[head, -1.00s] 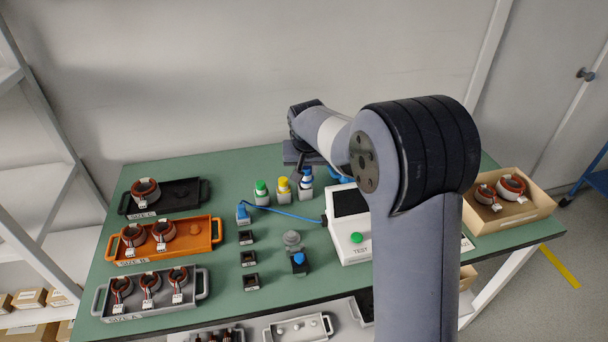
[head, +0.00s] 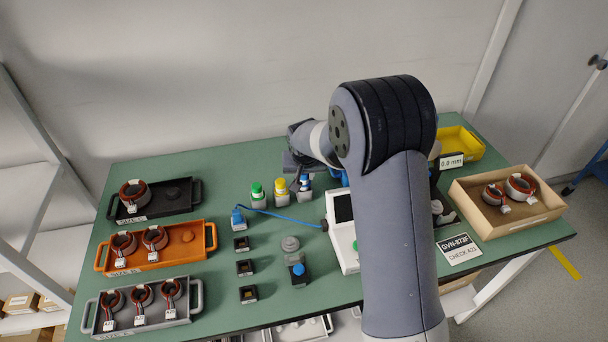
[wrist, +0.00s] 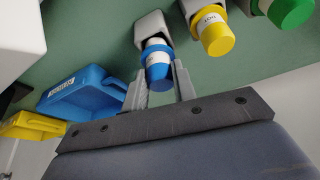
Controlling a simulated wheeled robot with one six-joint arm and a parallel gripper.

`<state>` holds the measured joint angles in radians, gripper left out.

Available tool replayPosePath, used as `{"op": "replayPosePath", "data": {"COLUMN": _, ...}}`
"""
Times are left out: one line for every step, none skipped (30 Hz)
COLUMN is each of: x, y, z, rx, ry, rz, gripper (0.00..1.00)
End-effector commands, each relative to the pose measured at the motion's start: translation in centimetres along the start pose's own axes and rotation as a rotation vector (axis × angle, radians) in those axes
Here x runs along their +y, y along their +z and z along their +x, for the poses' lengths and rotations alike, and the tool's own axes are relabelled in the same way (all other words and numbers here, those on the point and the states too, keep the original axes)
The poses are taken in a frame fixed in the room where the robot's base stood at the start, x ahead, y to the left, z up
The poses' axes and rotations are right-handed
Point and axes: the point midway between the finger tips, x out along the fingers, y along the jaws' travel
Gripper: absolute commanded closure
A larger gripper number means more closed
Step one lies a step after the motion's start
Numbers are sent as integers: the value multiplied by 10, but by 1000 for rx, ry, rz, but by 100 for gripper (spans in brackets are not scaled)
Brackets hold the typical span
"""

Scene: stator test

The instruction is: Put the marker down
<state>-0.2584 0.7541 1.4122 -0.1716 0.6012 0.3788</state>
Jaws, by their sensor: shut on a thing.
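The blue-capped marker (head: 305,181) is at the right end of a row with a yellow-capped marker (head: 280,185) and a green-capped marker (head: 257,188). Each of these stands at a pale holder block. My gripper (wrist: 160,84) is shut on the blue-capped marker, with one finger on each side of its cap in the wrist view. The lower end of this marker meets its pale holder (wrist: 152,27); how deep it sits I cannot tell. In the head view my arm hides most of the gripper.
A blue bin (wrist: 80,90) and a yellow bin (head: 459,143) are close by. The white tester (head: 342,232), joined to a blue cable, stands in front. Three stator trays, including the orange one (head: 190,247), are at left. A cardboard box (head: 510,222) is at right.

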Motion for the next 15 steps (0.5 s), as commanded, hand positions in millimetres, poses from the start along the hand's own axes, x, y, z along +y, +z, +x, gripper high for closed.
{"op": "replayPosePath", "data": {"x": 0, "y": 2, "z": 5, "rx": -1, "ry": 0, "rz": 0, "gripper": 96}}
{"op": "replayPosePath", "data": {"x": 0, "y": 3, "z": 7, "rx": -1, "ry": 0, "rz": 0, "gripper": 96}}
{"op": "replayPosePath", "data": {"x": 0, "y": 4, "z": 9, "rx": 0, "ry": 0, "rz": 0, "gripper": 96}}
{"op": "replayPosePath", "data": {"x": 0, "y": 4, "z": 9, "rx": 1, "ry": 0, "rz": 0, "gripper": 96}}
{"op": "replayPosePath", "data": {"x": 0, "y": 4, "z": 10, "rx": 1, "ry": 0, "rz": 0, "gripper": 96}}
{"op": "replayPosePath", "data": {"x": 0, "y": 4, "z": 10, "rx": 2, "ry": 0, "rz": 0, "gripper": 96}}
{"op": "replayPosePath", "data": {"x": 0, "y": 4, "z": 10, "rx": 2, "ry": 0, "rz": 0, "gripper": 96}}
{"op": "replayPosePath", "data": {"x": 0, "y": 4, "z": 10, "rx": 2, "ry": 0, "rz": 0, "gripper": 96}}
{"op": "replayPosePath", "data": {"x": 0, "y": 4, "z": 10, "rx": 2, "ry": 0, "rz": 0, "gripper": 96}}
{"op": "replayPosePath", "data": {"x": 0, "y": 4, "z": 10, "rx": 2, "ry": 0, "rz": 0, "gripper": 96}}
{"op": "replayPosePath", "data": {"x": 0, "y": 4, "z": 10, "rx": 2, "ry": 0, "rz": 0, "gripper": 96}}
{"op": "replayPosePath", "data": {"x": 0, "y": 4, "z": 11, "rx": 1, "ry": 0, "rz": 0, "gripper": 96}}
{"op": "replayPosePath", "data": {"x": 0, "y": 5, "z": 12, "rx": 1, "ry": 0, "rz": -1, "gripper": 96}}
{"op": "replayPosePath", "data": {"x": 0, "y": 6, "z": 14, "rx": 1, "ry": 0, "rz": 0, "gripper": 96}}
{"op": "replayPosePath", "data": {"x": 0, "y": 6, "z": 15, "rx": 1, "ry": 0, "rz": 0, "gripper": 96}}
